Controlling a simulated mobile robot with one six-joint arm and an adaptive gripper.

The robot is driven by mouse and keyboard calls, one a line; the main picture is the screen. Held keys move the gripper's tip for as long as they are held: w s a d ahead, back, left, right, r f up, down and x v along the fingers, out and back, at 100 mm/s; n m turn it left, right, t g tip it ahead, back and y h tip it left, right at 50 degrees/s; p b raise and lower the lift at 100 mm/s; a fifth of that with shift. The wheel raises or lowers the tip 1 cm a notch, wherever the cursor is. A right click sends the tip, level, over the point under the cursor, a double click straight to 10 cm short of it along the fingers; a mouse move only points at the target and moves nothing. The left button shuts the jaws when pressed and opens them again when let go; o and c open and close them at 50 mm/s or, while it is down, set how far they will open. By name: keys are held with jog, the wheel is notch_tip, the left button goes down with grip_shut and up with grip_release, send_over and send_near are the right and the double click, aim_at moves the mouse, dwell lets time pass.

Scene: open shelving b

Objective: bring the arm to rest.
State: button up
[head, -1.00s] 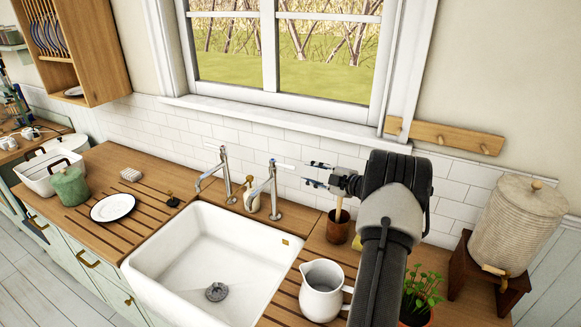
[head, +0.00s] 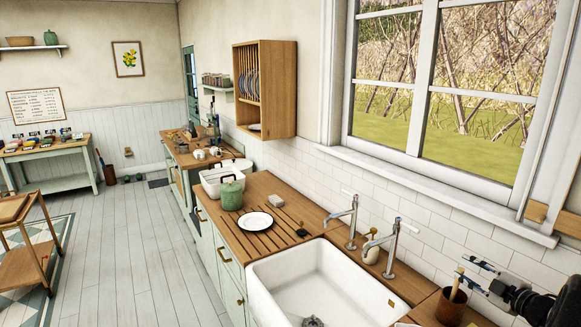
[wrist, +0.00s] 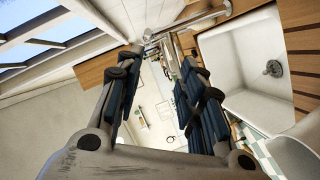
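My gripper (head: 474,278) is at the lower right of the head view, beside the wooden utensil in the brown pot (head: 451,308). Its two fingers are spread apart with nothing between them. In the wrist view my gripper (wrist: 160,65) also shows an empty gap between its dark-padded fingers. Most of my arm is outside the head view.
The white sink (head: 330,285) and two taps (head: 388,250) lie left of my gripper. A plate (head: 255,222) and green pot (head: 230,195) stand farther along the counter. A wooden trolley (head: 25,245) is at left; the floor between is clear.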

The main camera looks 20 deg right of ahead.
jog(key=w+a+r+m+h+b, duration=0.1)
jog(key=w+a+r+m+h, duration=0.15)
jog(key=w+r, duration=0.45)
jog(key=a+r+m+g+h+b, duration=0.2)
jog(key=a+r, duration=0.3)
jog(key=a, duration=0.3)
jog(key=a+r+m+g+h+b, duration=0.1)
jog(key=a+r+m, duration=0.1)
jog(key=a+r, duration=0.35)
jog(key=s+a+f+m+g+y+b, duration=0.1)
jog(key=s+a+f+m+g, duration=0.1)
jog(key=s+a, duration=0.6)
jog(key=s+a+f+m+g+y+b, duration=0.15)
jog(key=s+a, duration=0.35)
jog(key=a, duration=0.8)
jog(key=s+a+f+g+y+b, duration=0.1)
jog(key=s+a+f+g, duration=0.1)
jog(key=s+a+f, duration=0.3)
jog(key=s+a+f+m+g+y+b, duration=0.1)
jog(key=s+a+f+g+y, duration=0.1)
jog(key=s+a+f, duration=0.4)
jog(key=s+a, duration=0.5)
jog(key=s, duration=0.3)
jog(key=shift+y, duration=0.3)
jog(key=shift+f, duration=0.1)
